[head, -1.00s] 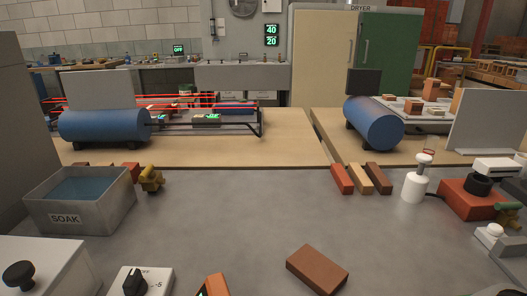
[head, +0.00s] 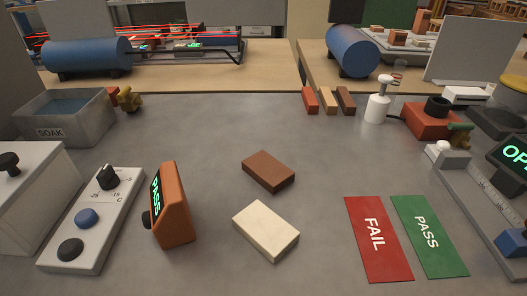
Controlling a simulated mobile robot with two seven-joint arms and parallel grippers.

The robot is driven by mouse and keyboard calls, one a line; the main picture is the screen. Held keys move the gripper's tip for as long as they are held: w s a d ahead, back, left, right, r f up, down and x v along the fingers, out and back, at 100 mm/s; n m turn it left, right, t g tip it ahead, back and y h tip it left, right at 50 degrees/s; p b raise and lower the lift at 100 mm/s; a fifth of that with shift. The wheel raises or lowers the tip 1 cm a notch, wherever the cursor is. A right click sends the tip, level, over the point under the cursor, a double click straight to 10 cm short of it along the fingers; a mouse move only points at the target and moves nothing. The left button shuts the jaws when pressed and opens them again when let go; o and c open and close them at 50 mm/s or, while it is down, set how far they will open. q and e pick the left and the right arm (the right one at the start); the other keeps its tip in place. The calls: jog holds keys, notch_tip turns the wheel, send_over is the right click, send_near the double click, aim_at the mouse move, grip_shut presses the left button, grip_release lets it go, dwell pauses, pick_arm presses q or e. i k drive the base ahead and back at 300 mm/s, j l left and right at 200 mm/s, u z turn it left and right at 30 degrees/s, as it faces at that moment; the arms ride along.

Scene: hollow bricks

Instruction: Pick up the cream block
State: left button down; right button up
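The cream block (head: 266,231) lies flat on the grey table at the front middle in the head view. A brown block (head: 269,171) lies just behind it, apart from it. A smaller cream block (head: 328,101) stands in a row between a red block (head: 310,100) and a dark brown block (head: 346,100) at the back of the table. Neither of my grippers is in view.
An orange PASS display (head: 174,205) and a white control box (head: 92,220) stand left of the cream block. Red FAIL (head: 378,240) and green PASS (head: 429,236) mats lie to the right. The SOAK tank (head: 64,118) is at left.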

aim_at(270, 235)
jog(key=l+u, duration=0.2)
jog(key=u, duration=0.2)
jog(key=l+u, duration=0.2)
jog(key=u, duration=0.15)
jog(key=l+u, duration=0.25)
jog(key=u, duration=0.15)
jog(key=i, duration=0.05)
